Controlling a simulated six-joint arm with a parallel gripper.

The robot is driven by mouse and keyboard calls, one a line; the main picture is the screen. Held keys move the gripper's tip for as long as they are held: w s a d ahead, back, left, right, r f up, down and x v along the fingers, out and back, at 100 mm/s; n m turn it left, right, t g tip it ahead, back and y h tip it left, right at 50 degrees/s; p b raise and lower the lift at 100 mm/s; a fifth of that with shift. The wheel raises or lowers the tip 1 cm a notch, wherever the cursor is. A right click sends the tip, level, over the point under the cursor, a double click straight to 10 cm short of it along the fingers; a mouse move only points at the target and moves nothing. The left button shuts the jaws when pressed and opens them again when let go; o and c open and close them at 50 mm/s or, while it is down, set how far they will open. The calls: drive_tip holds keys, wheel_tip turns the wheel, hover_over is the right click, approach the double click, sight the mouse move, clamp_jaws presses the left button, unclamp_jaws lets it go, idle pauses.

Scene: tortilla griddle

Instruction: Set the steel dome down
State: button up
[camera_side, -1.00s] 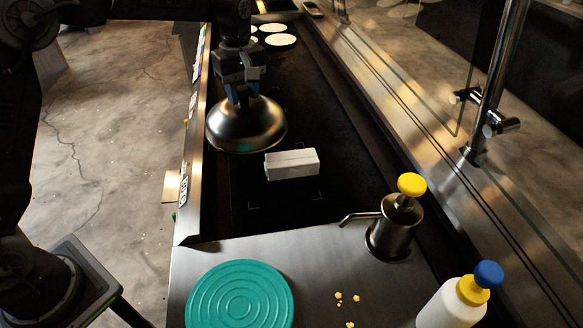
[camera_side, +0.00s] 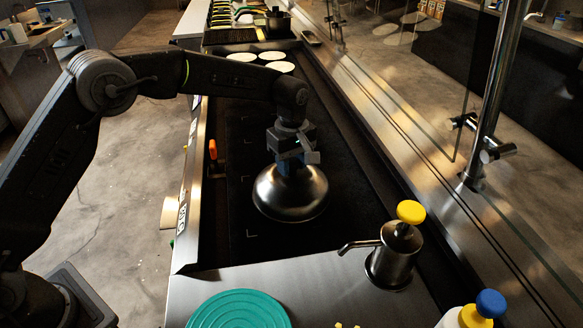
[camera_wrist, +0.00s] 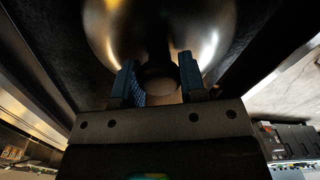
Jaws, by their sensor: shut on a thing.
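The steel dome (camera_side: 290,196) is a shiny round cover over the black griddle (camera_side: 240,215), upright and level, in the middle of the side view. My gripper (camera_side: 292,168) is directly above it, shut on its top knob. In the wrist view, the blue fingers of my gripper (camera_wrist: 160,77) stand on either side of the dark knob, and the dome (camera_wrist: 110,25) fills the upper middle. The dome's rim is at or very near the griddle surface; I cannot tell whether it touches. What is under the dome is hidden.
A green ridged disc (camera_side: 240,310) lies on the front counter. White tortillas (camera_side: 275,57) lie at the griddle's far end. An orange-handled tool (camera_side: 213,150) is at the left edge.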

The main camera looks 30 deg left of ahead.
drive_tip(key=shift+f, duration=0.8)
drive_tip(key=shift+f, duration=0.1)
drive_tip(key=o, duration=1)
drive_tip(key=shift+f, duration=0.1)
drive_tip(key=shift+o, duration=0.2)
